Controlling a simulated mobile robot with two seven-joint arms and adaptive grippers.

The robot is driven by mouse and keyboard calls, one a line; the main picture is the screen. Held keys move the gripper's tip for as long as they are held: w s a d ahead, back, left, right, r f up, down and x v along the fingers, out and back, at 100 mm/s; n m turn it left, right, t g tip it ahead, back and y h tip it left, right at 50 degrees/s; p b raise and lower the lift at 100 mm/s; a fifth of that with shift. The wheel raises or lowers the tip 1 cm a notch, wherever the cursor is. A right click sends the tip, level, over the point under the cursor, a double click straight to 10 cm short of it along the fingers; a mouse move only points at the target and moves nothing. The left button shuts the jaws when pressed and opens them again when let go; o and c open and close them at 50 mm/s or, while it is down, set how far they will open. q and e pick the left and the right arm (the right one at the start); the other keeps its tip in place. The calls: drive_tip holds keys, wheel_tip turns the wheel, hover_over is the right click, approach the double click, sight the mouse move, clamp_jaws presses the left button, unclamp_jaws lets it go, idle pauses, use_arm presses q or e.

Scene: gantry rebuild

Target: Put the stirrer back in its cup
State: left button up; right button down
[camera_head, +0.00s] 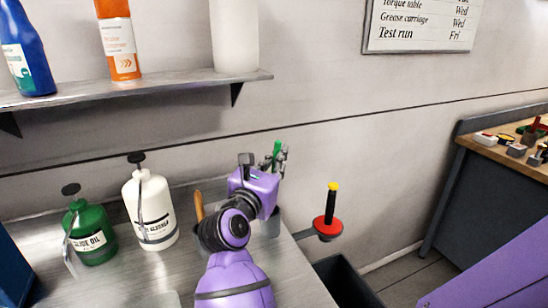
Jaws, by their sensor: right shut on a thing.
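My right gripper (278,159) is at the middle of the head view, above the back of the metal bench. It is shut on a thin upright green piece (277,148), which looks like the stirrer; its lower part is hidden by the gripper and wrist. A grey cup (271,226) stands on the bench below the gripper, mostly hidden behind my purple arm. The gripper is above the cup's level; I cannot tell whether the stirrer's lower end is inside it. My left gripper is not in view.
A wooden handle (199,206) rises beside my arm. A red holder with a yellow-tipped black handle (328,225) sits off the bench's right edge, near a dark bin (345,283).

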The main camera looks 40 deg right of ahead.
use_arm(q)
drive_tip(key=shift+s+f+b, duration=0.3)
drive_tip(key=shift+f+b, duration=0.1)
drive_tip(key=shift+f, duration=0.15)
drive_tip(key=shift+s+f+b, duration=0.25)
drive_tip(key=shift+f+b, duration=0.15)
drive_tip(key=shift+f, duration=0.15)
use_arm(e)
drive_tip(key=shift+f, duration=1.75)
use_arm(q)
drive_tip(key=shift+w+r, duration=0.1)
use_arm(e)
drive_tip(key=c, duration=1.7)
unclamp_jaws()
drive_tip(key=shift+c, duration=0.2)
drive_tip(key=v, duration=1.2)
